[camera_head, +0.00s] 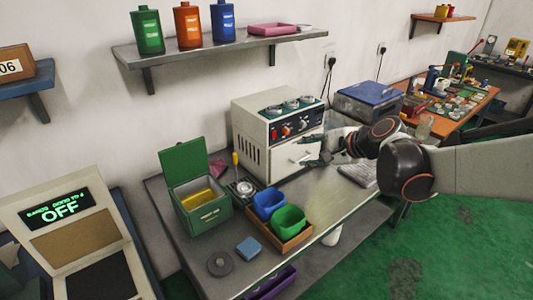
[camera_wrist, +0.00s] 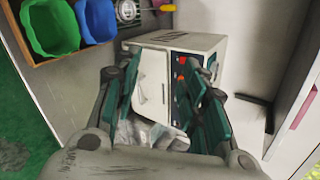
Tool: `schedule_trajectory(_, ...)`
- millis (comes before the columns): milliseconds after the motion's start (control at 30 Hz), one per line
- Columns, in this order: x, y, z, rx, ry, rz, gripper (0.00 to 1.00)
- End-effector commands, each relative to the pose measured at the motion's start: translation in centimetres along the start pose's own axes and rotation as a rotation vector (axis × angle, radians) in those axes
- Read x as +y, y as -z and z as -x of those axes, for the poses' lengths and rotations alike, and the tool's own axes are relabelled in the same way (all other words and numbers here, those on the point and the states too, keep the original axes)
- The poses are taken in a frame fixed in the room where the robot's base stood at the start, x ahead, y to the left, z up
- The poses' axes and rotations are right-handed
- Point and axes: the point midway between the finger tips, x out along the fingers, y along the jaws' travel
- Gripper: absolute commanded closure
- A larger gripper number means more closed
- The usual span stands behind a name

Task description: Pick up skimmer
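The skimmer appears to be the round metallic piece with a yellow handle (camera_head: 235,159) on the metal table, between the green box and the white cabinet. Its handle points up and back in the head view. In the wrist view the yellow handle (camera_wrist: 162,8) and round part show at the top edge, partly cut off. I cannot tell whether the round part is its head or a dish under it. My gripper (camera_head: 305,151) is open and empty, in front of the white cabinet's door and right of the skimmer. Its fingers (camera_wrist: 166,68) are spread wide in the wrist view.
The white cabinet (camera_head: 254,148) stands close to my gripper. An open green box (camera_head: 203,214) is left of the skimmer. A wooden tray (camera_head: 293,242) with blue (camera_head: 268,204) and green (camera_head: 289,219) bins lies in front. A shelf (camera_head: 205,50) hangs above.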

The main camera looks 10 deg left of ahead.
Motion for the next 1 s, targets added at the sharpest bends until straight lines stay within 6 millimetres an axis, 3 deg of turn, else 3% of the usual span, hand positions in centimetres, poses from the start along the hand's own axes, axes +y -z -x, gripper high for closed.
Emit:
schedule_trajectory(33,-0.7,0.3,-1.9,-0.03,0.021,-0.059,0.61)
schedule_trajectory(300,-2.3,0.9,-11.0,-0.208,0.111,-0.402,0.61)
schedule_trajectory(600,-0.7,1.2,-20.1,-0.433,0.158,-0.784,0.61)
schedule_trajectory(800,1.7,1.1,-24.4,-0.573,0.159,-1.0,0.61)
schedule_trajectory(1000,3.5,0.8,-26.5,-0.654,0.151,-1.119,0.61)
